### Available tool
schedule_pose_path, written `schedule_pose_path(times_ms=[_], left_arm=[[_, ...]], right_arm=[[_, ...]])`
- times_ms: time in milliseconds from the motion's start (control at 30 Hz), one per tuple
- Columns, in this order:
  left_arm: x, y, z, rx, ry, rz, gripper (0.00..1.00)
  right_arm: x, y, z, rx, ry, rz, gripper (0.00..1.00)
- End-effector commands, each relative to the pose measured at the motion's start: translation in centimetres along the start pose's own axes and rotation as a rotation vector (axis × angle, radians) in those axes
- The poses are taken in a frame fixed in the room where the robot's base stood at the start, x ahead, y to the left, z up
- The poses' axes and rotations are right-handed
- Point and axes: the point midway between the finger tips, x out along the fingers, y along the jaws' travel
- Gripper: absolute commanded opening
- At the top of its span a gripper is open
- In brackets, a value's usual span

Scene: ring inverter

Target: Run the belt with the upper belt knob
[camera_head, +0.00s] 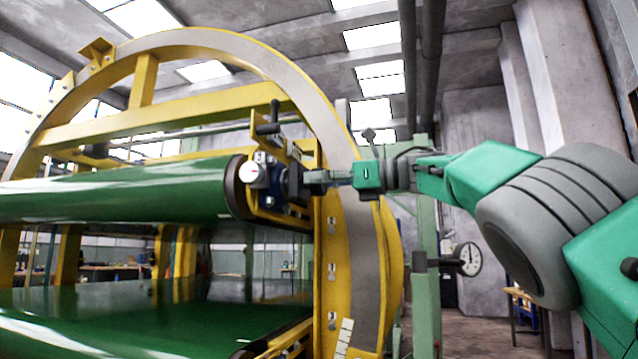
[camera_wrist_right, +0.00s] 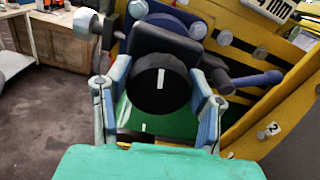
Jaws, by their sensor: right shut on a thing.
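The upper belt (camera_head: 120,190) is a wide green band running over a dark end roller inside the yellow ring. The upper belt knob (camera_wrist_right: 158,92) is black and round, with a white mark pointing roughly straight up in the right wrist view. My right gripper (camera_head: 312,182) reaches in from the right at the upper belt's end. In the right wrist view its two fingers (camera_wrist_right: 160,82) stand on both sides of the knob and are shut on it. In the head view the gripper hides most of the knob. My left gripper is in neither view.
The yellow and grey ring frame (camera_head: 368,260) rises close around my right wrist. The lower green belt (camera_head: 130,315) lies below. Open floor (camera_head: 485,335) shows at right.

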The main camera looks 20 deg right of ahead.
Motion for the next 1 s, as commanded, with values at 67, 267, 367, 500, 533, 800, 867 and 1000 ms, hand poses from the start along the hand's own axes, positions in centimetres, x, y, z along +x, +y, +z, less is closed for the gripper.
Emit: schedule_pose_path(times_ms=[67, 267, 367, 500, 533, 800, 867, 1000], left_arm=[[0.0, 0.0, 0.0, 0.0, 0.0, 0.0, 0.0], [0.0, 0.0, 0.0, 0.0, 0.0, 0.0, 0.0], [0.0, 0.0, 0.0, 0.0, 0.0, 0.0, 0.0], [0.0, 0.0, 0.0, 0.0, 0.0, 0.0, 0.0], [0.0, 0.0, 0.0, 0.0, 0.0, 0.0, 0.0], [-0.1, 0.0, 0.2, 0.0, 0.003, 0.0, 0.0], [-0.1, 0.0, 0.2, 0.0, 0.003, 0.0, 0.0], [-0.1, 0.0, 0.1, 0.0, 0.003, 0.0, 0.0]], right_arm=[[0.1, -0.1, -0.5, 0.005, 0.008, 0.001, 0.2], [0.1, -0.1, -0.5, 0.005, 0.007, 0.0, 0.7], [0.1, 0.0, -0.3, 0.004, 0.005, 0.0, 0.7], [-0.1, 0.1, 0.0, 0.001, 0.002, 0.0, 0.7], [-0.1, 0.1, 0.0, 0.001, 0.001, 0.0, 0.7], [-2.9, 0.0, 0.1, 0.003, 0.0, -0.003, 0.7], [-4.2, -0.1, 0.0, 0.003, 0.0, -0.004, 0.7], [-7.3, -0.1, -0.1, 0.003, 0.001, -0.004, 0.7]])
